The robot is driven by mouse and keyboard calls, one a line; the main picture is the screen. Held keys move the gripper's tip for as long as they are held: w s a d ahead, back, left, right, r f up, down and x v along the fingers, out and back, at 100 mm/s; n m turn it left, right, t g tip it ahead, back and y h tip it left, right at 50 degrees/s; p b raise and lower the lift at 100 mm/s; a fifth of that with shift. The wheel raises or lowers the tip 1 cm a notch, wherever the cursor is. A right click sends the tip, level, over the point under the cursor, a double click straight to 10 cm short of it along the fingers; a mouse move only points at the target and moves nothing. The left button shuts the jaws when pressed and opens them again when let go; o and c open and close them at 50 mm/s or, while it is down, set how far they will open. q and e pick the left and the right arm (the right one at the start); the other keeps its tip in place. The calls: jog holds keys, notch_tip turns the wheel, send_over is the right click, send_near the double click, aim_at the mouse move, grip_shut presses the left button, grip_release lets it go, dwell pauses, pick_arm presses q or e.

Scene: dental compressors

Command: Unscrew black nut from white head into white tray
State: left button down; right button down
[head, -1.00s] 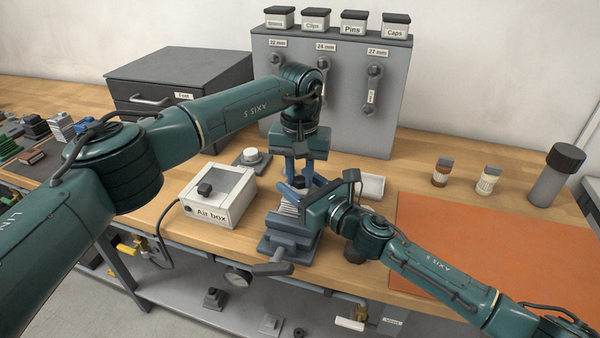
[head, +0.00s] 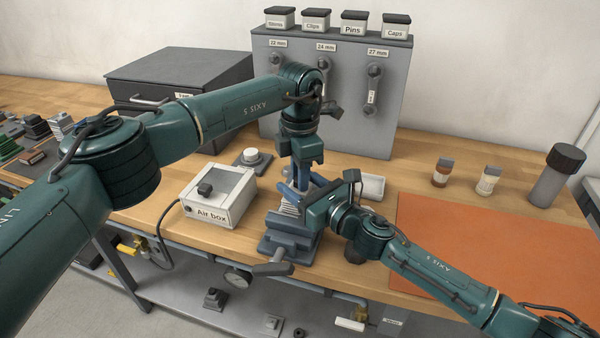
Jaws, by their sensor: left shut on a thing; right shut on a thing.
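The white head (head: 291,208), with pale ribs, stands at the grey-blue vise, largely hidden behind my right gripper. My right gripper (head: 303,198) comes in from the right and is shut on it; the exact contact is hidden. My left gripper (head: 300,180) points straight down just above, its fingers close together at the top of the head. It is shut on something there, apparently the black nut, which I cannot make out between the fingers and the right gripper. The white tray (head: 371,187) lies on the bench just right of the grippers, partly hidden behind the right gripper; its visible part looks empty.
The vise (head: 290,242) sits at the bench's front edge with its handle sticking out. The Air box (head: 220,196) stands close on its left. An orange mat (head: 470,240) covers the right side under my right arm. A grey tool cabinet (head: 375,130) stands behind.

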pick_arm(q)
jog(key=n, duration=0.4)
pick_arm(e)
jog(key=shift+s+a+f, duration=0.1)
jog(key=shift+f, duration=0.05)
pick_arm(q)
jog(key=n, duration=0.4)
jog(key=shift+n, duration=0.4)
jog(key=n, duration=0.6)
jog(key=shift+r, duration=0.1)
jog(key=n, duration=0.6)
jog(key=shift+n, duration=0.3)
jog(key=n, duration=0.6)
jog(key=shift+n, duration=0.3)
jog(key=shift+w+r, duration=0.1)
jog(key=shift+r, duration=1.05)
jog(key=shift+r, duration=0.1)
